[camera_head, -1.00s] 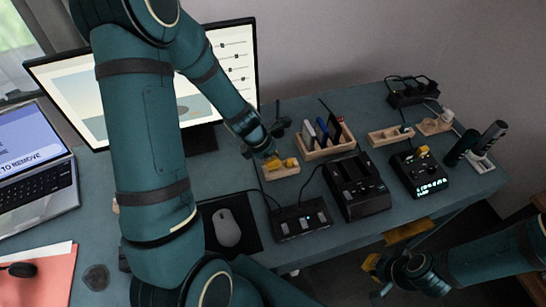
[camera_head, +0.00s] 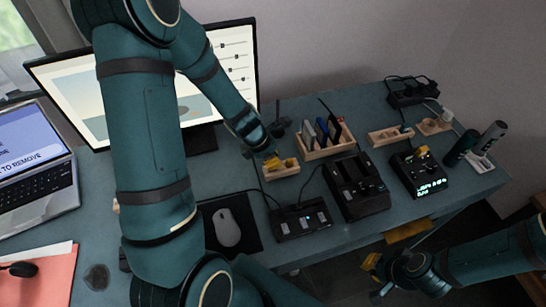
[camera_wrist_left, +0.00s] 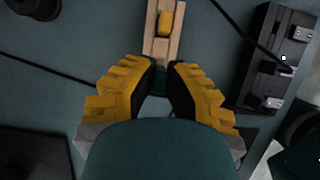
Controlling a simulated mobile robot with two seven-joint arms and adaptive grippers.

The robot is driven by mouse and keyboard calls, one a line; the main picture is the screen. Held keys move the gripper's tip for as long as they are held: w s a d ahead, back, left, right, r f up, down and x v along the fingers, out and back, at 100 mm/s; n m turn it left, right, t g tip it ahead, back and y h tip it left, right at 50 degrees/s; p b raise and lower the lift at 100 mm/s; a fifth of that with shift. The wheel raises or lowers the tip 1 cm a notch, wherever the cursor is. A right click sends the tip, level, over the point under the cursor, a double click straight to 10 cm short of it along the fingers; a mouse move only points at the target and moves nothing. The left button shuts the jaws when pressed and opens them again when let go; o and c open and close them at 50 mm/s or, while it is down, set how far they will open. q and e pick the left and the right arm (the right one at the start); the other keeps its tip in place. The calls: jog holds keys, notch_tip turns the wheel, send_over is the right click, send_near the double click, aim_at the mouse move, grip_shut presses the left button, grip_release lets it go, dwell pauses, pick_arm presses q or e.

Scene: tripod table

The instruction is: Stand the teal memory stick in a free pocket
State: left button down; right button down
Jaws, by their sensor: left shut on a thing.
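My left gripper (camera_head: 272,162) is low at the left end of a small wooden block (camera_head: 284,173). In the left wrist view its yellow fingers (camera_wrist_left: 162,85) stand close to the near end of that block (camera_wrist_left: 160,47). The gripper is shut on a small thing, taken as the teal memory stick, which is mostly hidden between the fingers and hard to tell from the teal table. A yellow stick (camera_wrist_left: 165,24) stands in the block beyond the fingertips. My right gripper (camera_head: 376,276) is off the table's front edge; its finger gap is unclear.
Behind the block is a wooden rack (camera_head: 325,149) with several upright items. A black dock (camera_head: 357,186) and a black hub (camera_head: 300,220) stand to the right and in front. Another wooden holder (camera_head: 381,138) is farther right. A mouse (camera_head: 227,228) lies on a dark pad.

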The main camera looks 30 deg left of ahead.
pick_arm(q)
jog(key=shift+f+b, duration=1.8)
jog(key=shift+f, duration=0.05)
dwell(0.6)
jog(key=shift+r, duration=0.1)
jog(key=shift+r+p, duration=0.4)
jog(key=shift+p, duration=0.2)
jog(key=shift+s+d+r+p, duration=0.1)
jog(key=shift+d+r+p, duration=0.05)
jog(key=shift+r+p, duration=0.45)
jog(key=shift+r, duration=0.1)
dwell(0.8)
jog(key=shift+f+b, duration=0.9)
jog(key=shift+f, duration=0.2)
